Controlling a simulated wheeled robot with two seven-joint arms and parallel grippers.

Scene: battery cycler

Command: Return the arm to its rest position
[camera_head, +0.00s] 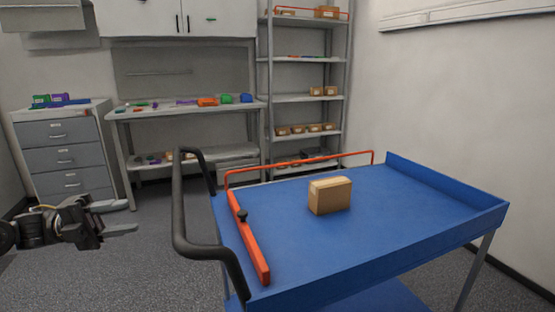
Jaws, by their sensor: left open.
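My left gripper (121,217) comes in from the left edge, with its two grey fingers apart and nothing between them. It hangs over the open floor, left of the blue cart (400,235) and apart from it. My right gripper is not in view. A small tan box (330,196) stands on the cart's top, away from my left gripper.
The cart has a black handle (179,215) on its near left side, an orange bar (247,240) and an orange rail. Behind are a grey drawer cabinet (62,160), a workbench (180,113) and a shelf rack (306,97). Floor (120,275) around my left gripper is clear.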

